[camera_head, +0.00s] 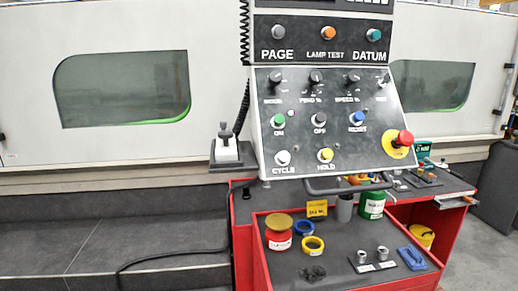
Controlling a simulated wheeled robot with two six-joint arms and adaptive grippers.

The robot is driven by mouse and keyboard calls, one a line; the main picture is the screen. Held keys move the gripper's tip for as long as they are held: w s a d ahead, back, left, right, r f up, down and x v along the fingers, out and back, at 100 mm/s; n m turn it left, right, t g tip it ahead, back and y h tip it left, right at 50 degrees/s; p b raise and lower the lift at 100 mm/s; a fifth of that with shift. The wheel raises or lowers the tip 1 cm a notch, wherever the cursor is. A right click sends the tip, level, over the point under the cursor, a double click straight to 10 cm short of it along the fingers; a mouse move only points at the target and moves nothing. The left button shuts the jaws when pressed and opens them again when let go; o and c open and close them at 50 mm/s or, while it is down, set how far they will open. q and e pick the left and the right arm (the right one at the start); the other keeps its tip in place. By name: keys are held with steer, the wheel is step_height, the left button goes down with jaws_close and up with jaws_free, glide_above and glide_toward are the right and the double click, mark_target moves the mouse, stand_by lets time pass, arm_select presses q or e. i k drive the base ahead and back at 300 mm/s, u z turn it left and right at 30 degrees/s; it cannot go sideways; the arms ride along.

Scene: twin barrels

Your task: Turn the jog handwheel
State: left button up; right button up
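A grey control panel (325,122) stands upright in the middle of the view. It carries labelled knobs, coloured buttons and a red mushroom button (405,137) on a yellow disc. No part marked as a jog handwheel can be made out. A small pale box (226,151) with a dark upright part on top sits at the panel's left side, below a coiled black cable (244,35). I cannot tell whether the handwheel is on it. Neither of my grippers is in view.
A red tool cart (262,262) stands below the panel, with a red tub (278,237), yellow and blue tape rolls (313,246), a green can (373,206) and small metal parts. A handle bar (348,188) juts from the panel's lower edge.

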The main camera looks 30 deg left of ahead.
mark_target(225, 135)
steer(key=u, duration=1.45)
steer(key=k, duration=0.15)
steer(key=z, duration=2.1)
steer(key=i, duration=1.2)
steer(key=u, duration=1.1)
steer(key=i, duration=0.65)
steer(key=u, duration=0.45)
